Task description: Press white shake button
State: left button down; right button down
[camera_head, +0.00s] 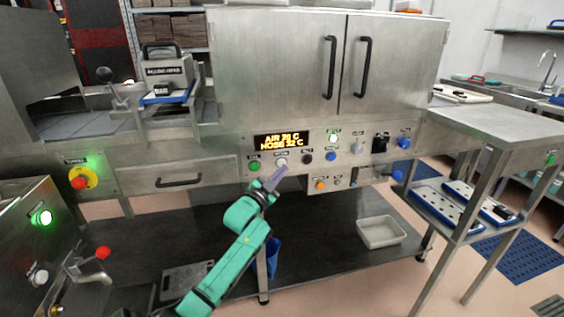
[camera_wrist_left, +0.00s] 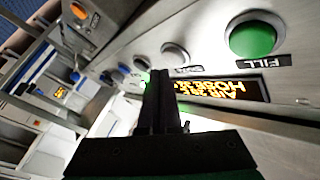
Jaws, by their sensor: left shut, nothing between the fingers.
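The white button (camera_head: 281,162) sits on the steel panel, between a green button and a black one. It also shows as a pale round button in a metal ring in the left wrist view (camera_wrist_left: 176,55); its label there is too blurred to read. My left gripper (camera_head: 279,173) is shut and empty, with its fingertips just below the white button in the head view. In the left wrist view the dark fingers (camera_wrist_left: 158,78) point at the panel beside the button. I cannot tell whether they touch it. My right gripper is not in view.
The green button (camera_head: 254,166) is labelled FILL in the left wrist view (camera_wrist_left: 253,38). A black button (camera_head: 307,158) and a blue button (camera_head: 331,156) sit to the right. A lit display (camera_head: 281,141) is above. A drawer handle (camera_head: 179,182) is to the left.

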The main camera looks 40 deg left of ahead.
pick_arm(q)
jog(key=s+d+p, duration=0.1)
jog(key=d, duration=0.1)
jog(key=s+d+p, duration=0.2)
jog(key=shift+d+p, duration=0.1)
jog(key=shift+p, duration=0.2)
dwell(0.3)
dwell(0.7)
jog(key=s+d+f+n+g+h+p, duration=0.1)
jog(key=s+d+f+g, duration=0.2)
jog(key=f, duration=0.8)
jog(key=s+d+f+g+p, duration=0.25)
jog(key=s+f, duration=0.25)
jog(key=f, duration=0.5)
jog(key=s+d+f+n+g+h, duration=0.1)
jog(key=s+d+f+g, duration=0.2)
jog(key=f, duration=0.8)
jog(key=s+d+f+g+p, duration=0.1)
jog(key=s+d+f+g, duration=0.2)
jog(key=s, duration=0.8)
jog(key=s+d+f+g+h+p, duration=0.1)
jog(key=s+d+f+g, duration=0.1)
jog(key=s+f, duration=0.5)
jog(key=s+d+f+n+g+p, duration=0.1)
jog(key=s+d+f+g, duration=0.2)
jog(key=s, duration=1.2)
notch_tip(320, 180, down, 3)
jog(key=shift+s+d+r+g, duration=0.1)
jog(key=shift+s+d+g, duration=0.15)
jog(key=shift+g, duration=0.7)
